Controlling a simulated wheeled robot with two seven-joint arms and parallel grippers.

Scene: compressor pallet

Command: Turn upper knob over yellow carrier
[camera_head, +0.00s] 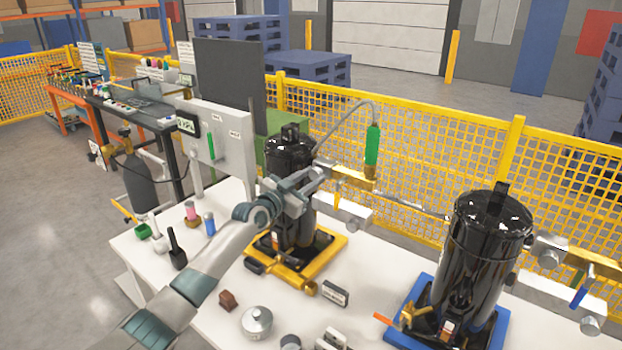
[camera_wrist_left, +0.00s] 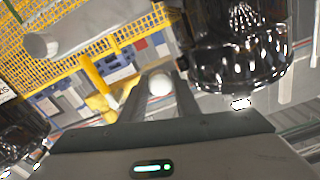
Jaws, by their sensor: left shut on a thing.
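The yellow carrier (camera_head: 331,247) lies on the white table with a black compressor (camera_head: 289,150) upright on it. My left gripper (camera_head: 319,178) reaches in front of this compressor, at the height of its upper pipework. In the left wrist view a pale round knob (camera_wrist_left: 160,84) sits between the two fingers of my left gripper (camera_wrist_left: 158,82), and they are shut on it. In the head view the gripper hides the knob. A brass fitting (camera_head: 354,179) with a green handle (camera_head: 372,146) is just right of the fingertips. My right gripper is not in view.
A second black compressor (camera_head: 481,250) stands on a blue carrier (camera_head: 403,337) at right. A grey control box (camera_head: 228,143) stands at the back left. Small parts, including a round metal pot (camera_head: 257,322), lie at the front. A yellow fence (camera_head: 450,165) runs behind.

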